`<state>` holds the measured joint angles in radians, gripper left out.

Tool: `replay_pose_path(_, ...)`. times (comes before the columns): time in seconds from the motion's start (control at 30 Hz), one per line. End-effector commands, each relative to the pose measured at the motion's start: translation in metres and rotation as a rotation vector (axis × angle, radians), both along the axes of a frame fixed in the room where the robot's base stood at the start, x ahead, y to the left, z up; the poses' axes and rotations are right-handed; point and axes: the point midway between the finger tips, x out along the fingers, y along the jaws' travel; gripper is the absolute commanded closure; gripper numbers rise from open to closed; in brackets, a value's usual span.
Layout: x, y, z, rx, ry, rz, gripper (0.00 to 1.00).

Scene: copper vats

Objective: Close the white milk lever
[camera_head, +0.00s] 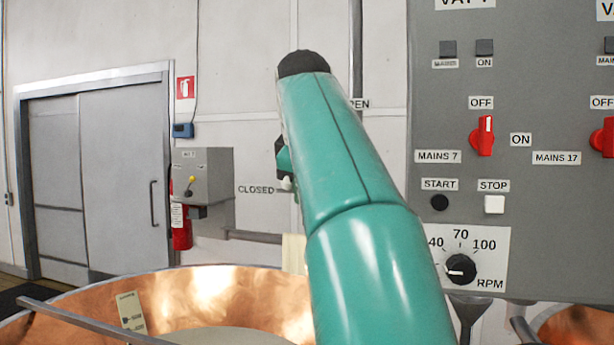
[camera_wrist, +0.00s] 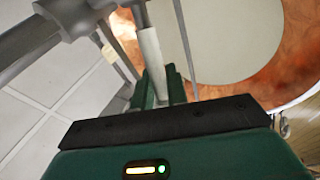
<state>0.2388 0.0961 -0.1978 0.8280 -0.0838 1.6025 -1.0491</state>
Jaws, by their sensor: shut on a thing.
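The white milk lever (camera_wrist: 151,52) shows in the wrist view as a pale sleeve on a grey rod, its end between my green fingers. My gripper (camera_wrist: 160,88) is shut on it. In the head view a small white tip (camera_head: 288,184) shows beside my gripper (camera_head: 284,162), just right of the CLOSED label (camera_head: 255,190). My green arm hides most of the lever there. The OPEN label (camera_head: 360,104) is partly hidden behind my arm, higher and to the right.
A copper vat (camera_head: 215,290) with pale contents lies below and also shows in the wrist view (camera_wrist: 300,50). A grey control panel (camera_head: 550,185) with red switches stands at the right. A grey box (camera_head: 205,165) and a red extinguisher (camera_head: 181,228) are by the door at left.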

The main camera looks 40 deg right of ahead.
Motion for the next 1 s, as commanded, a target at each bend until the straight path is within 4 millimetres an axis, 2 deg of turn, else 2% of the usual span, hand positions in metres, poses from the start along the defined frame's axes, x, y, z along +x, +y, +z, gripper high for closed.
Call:
replay_pose_path(0.33, 0.003, 0.002, -0.018, -0.110, 0.151, 0.002, 1.00)
replay_pose_path(0.93, 0.002, 0.001, -0.023, -0.137, 0.191, 0.002, 1.00)
replay_pose_path(0.97, 0.002, 0.001, -0.023, -0.137, 0.192, 0.002, 0.83)
replay_pose_path(1.0, 0.002, 0.001, -0.023, -0.137, 0.192, 0.002, 0.75)
